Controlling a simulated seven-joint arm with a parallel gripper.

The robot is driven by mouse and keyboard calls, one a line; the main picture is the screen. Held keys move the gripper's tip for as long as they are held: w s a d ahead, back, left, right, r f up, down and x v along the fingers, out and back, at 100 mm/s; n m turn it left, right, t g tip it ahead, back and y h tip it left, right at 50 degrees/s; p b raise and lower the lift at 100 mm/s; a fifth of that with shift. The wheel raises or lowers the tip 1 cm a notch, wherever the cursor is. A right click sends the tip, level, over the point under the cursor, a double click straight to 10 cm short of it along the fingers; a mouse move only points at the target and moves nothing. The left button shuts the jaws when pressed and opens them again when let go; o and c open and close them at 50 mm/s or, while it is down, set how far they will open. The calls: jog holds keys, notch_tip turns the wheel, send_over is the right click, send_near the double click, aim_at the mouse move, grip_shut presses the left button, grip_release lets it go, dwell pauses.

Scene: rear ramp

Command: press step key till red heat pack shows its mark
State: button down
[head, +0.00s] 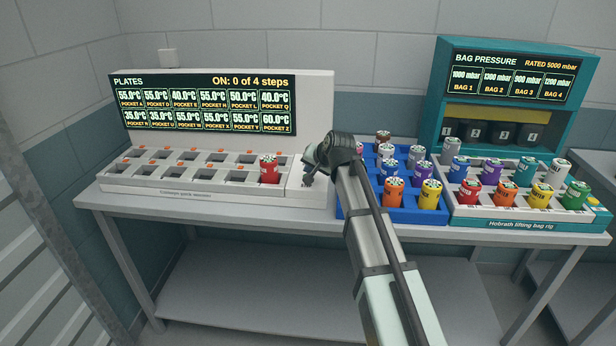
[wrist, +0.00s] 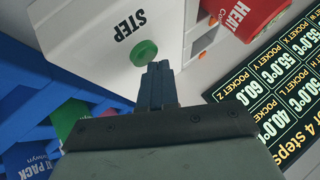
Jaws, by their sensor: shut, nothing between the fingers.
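The red heat pack (head: 269,169) stands upright in the front right pocket of the white plate station (head: 220,195). It also shows at the top of the wrist view (wrist: 253,15). The round green step key (wrist: 144,53) sits on a white panel beside the word STEP; in the head view my arm hides it. My gripper (wrist: 160,66) is shut and empty, its fingertips right by the key's edge; I cannot tell whether they touch it. It also shows in the head view (head: 308,168). The display (head: 205,104) reads "ON: 0 of 4 steps", with 60.0°C for pocket Z.
A blue rack (head: 425,215) of coloured packs stands just right of the station. Further right is the teal lifting bag rig (head: 520,224) with several packs and a pressure display. The other station pockets look empty. The lower shelf (head: 250,290) is bare.

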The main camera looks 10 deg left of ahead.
jog(key=shift+f, duration=0.45)
dwell(0.6)
jog(key=shift+r, duration=0.85)
jog(key=shift+r, duration=0.15)
jog(key=shift+r, duration=2.4)
